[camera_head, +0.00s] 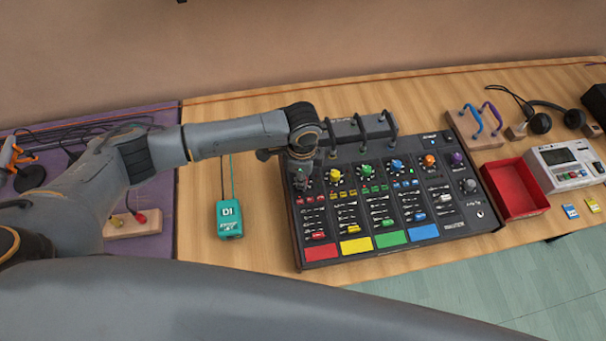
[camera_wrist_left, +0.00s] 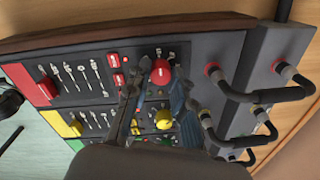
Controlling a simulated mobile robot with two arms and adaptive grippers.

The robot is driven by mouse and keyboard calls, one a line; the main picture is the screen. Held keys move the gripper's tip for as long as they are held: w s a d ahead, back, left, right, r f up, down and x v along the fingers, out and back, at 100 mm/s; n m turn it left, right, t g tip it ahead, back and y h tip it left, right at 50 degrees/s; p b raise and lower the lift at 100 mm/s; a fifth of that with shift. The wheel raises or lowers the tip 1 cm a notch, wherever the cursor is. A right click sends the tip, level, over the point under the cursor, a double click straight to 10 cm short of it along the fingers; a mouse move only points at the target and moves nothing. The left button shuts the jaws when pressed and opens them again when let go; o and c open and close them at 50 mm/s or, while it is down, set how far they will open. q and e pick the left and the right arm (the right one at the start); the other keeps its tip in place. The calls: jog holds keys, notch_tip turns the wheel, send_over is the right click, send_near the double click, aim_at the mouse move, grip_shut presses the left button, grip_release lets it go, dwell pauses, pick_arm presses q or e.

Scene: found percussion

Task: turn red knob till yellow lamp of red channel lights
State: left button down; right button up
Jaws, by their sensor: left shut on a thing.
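The mixing console (camera_head: 287,222) lies on the wooden table, with knobs of several colours along its far side. The red knob (camera_wrist_left: 161,71) is at the end of the knob row, beside the yellow knob (camera_head: 336,176). My left gripper (camera_head: 302,178) is over the red channel and hides the red knob in the head view. In the left wrist view my left gripper (camera_wrist_left: 161,80) has its fingers on either side of the red knob, shut on it. The red channel's pad (camera_head: 320,252) is at the near edge. I cannot make out a lit yellow lamp in the red channel.
Cables with dark plugs (camera_head: 391,130) rise from the console's far edge. A teal box marked D1 (camera_head: 230,220) lies to its left. A red tray (camera_head: 515,188) and a white device (camera_head: 565,165) stand to its right. Bare table lies between teal box and console.

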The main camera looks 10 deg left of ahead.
pick_arm(q)
jog(key=m+p, duration=0.1)
jog(key=m, duration=0.1)
jog(key=shift+r+m, duration=0.1)
jog(key=shift+m, duration=0.3)
jog(key=m+p, duration=0.1)
jog(key=m, duration=0.1)
jog(key=shift+m, duration=0.4)
jog(key=m, duration=0.3)
jog(key=shift+a+m+p, duration=0.1)
jog(key=shift+m+p, duration=0.2)
jog(key=shift+m, duration=1.3)
jog(key=c, duration=1.1)
grip_release()
jog(key=shift+c, duration=0.2)
